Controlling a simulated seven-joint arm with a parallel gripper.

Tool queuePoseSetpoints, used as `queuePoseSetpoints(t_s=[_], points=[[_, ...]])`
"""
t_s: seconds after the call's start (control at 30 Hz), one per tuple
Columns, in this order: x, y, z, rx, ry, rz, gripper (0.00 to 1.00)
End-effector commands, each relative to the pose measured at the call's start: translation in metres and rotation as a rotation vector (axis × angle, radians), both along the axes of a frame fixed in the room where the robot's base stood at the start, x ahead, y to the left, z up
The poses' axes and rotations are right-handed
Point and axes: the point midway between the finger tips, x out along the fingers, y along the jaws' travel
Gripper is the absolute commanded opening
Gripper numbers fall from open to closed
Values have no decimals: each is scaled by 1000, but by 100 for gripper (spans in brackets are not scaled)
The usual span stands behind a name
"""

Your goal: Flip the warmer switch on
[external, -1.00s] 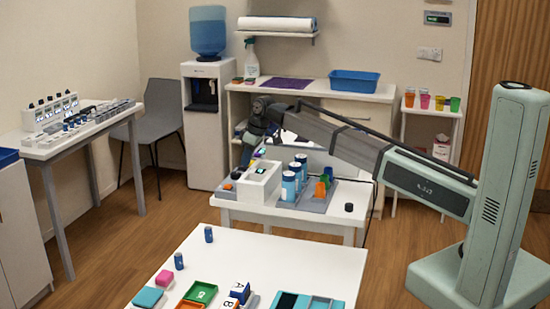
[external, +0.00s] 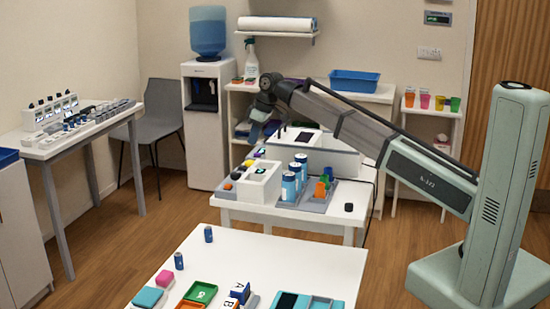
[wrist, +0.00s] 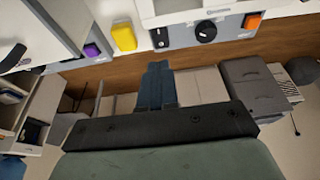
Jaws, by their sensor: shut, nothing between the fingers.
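An orange rocker-like switch (wrist: 253,20) sits on a grey front panel in the wrist view, beside a black round knob (wrist: 206,31). No readable label shows whether it is the warmer switch, and I cannot tell its on or off state. It also shows as a small orange spot (external: 227,187) at the left of the white unit (external: 262,186) in the external view. My gripper (wrist: 160,85) is shut and empty, its blue-grey fingers below and left of the knob in the wrist picture. In the external view my gripper (external: 253,130) hangs above and behind the white unit, touching nothing visible.
A yellow piece (wrist: 123,37) and a purple knob (wrist: 92,50) lie along the same row. Blue-and-white canisters (external: 290,185) stand right of the white unit. A larger white box (external: 330,158) is behind. The front table (external: 300,256) holds small items.

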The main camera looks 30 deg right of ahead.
Motion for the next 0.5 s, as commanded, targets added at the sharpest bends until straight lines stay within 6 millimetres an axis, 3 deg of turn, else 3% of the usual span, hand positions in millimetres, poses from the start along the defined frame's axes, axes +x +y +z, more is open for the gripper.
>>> queuePoseSetpoints(t_s=[0.2,0.5], points=[[-12,-12,29,0,0,0,0],[-18,-17,45,0,0,1,0]])
